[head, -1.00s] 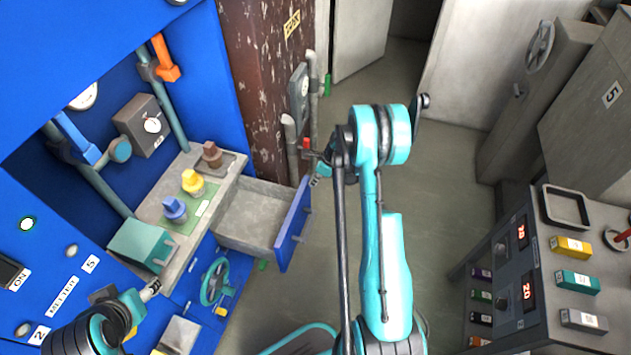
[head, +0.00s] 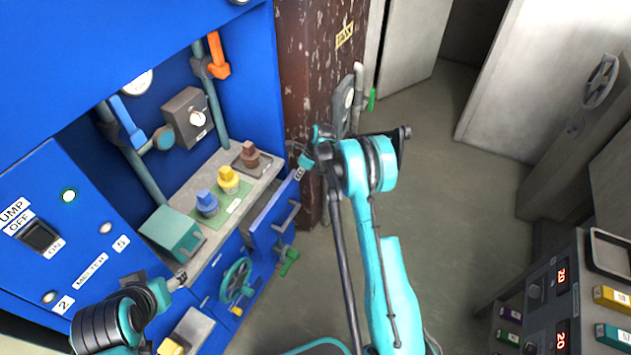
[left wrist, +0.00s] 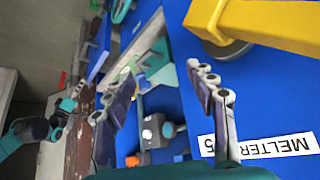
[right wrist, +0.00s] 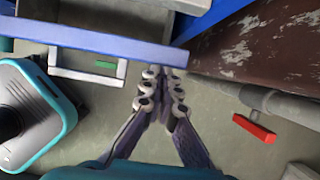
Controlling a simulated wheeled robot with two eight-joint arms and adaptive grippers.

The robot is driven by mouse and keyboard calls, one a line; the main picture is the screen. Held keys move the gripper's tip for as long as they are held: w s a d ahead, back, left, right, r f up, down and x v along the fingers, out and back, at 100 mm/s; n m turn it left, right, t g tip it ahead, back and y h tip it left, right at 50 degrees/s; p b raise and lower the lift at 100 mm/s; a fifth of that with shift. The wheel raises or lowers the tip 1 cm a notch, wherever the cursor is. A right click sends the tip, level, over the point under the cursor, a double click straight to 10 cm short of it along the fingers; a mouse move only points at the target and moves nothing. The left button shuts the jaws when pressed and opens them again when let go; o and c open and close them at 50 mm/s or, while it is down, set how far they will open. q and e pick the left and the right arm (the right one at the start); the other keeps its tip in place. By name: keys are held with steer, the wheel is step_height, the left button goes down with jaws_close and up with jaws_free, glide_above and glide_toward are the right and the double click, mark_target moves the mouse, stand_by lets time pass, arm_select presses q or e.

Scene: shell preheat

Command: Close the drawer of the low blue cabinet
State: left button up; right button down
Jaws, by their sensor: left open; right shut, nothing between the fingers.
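The low blue cabinet's drawer (head: 273,213) shows in the head view with a blue front and a grey handle (head: 288,217). It stands a little way out, with a narrow strip of its inside showing. My right gripper (head: 304,165) is shut and empty at the far end of the drawer front. In the right wrist view its fingertips (right wrist: 163,76) are at the edge of the blue drawer front (right wrist: 100,38); I cannot tell whether they touch. My left gripper (head: 181,278) is by the near end of the counter; the left wrist view shows it open and empty (left wrist: 154,88).
Blue, yellow and brown knobbed pieces stand on the grey counter (head: 190,187) above the drawer. A green handwheel (head: 236,280) is on the cabinet below. A rusty brown panel (head: 310,75) and pipes stand beyond the drawer. The floor (head: 440,190) to the right is clear.

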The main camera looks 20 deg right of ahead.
steer(key=shift+w+a, duration=0.75)
steer(key=shift+w, duration=0.15)
